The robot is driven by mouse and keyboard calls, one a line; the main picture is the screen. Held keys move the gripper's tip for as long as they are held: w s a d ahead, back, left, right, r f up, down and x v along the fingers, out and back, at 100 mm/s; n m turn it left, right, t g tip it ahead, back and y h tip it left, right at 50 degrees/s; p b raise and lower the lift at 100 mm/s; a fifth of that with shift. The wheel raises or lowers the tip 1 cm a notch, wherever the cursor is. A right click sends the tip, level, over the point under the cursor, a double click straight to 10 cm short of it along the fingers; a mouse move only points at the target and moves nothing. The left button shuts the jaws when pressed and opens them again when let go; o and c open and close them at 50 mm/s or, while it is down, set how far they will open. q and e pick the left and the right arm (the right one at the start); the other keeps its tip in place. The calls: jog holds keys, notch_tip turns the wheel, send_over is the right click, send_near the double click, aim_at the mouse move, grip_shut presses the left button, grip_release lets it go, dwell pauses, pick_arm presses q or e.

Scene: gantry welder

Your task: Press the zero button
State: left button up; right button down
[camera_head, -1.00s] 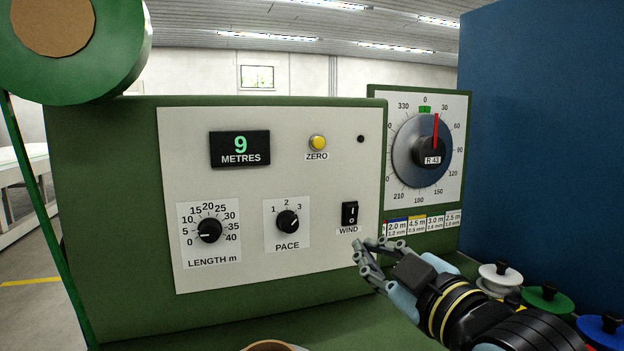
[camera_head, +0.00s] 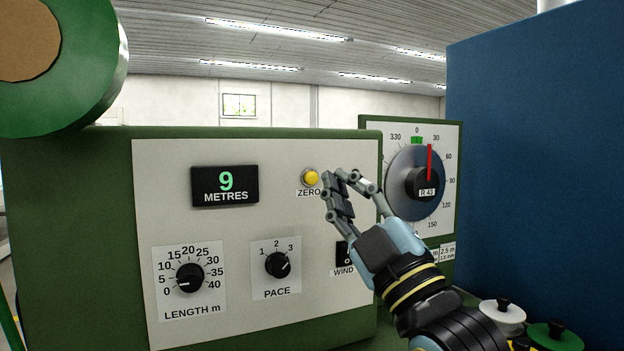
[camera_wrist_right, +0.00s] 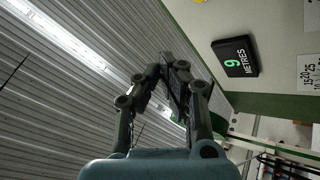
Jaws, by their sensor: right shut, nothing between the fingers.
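The zero button (camera_head: 311,178) is a round yellow button on the pale panel (camera_head: 225,228), with the label ZERO below it. My right gripper (camera_head: 330,175) is shut and empty, just right of the button in the head view. I cannot tell how far its fingertips are from the panel. In the right wrist view the shut fingers (camera_wrist_right: 165,70) point away from the camera, and a small yellow piece (camera_wrist_right: 198,1) shows at the top edge. The display (camera_head: 225,186) reads 9 METRES. My left gripper is not in view.
A LENGTH knob (camera_head: 189,278) and a PACE knob (camera_head: 276,265) sit low on the panel. The WIND switch (camera_head: 343,253) is partly hidden by my right gripper. A dial (camera_head: 415,180) with a red pointer stands to the right, before a blue wall (camera_head: 540,150).

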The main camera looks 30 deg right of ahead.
aim_at(316, 180)
jog(key=shift+w+d+b, duration=0.15)
jog(key=shift+w+b, duration=0.1)
jog(key=shift+w, duration=1.85)
jog(key=shift+w+d+b, duration=0.1)
jog(key=shift+w+b, duration=0.15)
jog(key=shift+w, duration=1.8)
jog(key=shift+w, duration=0.4)
jog(key=shift+w, duration=0.45)
jog(key=shift+s, duration=0.9)
jog(key=s, duration=0.5)
jog(key=shift+a, duration=0.15)
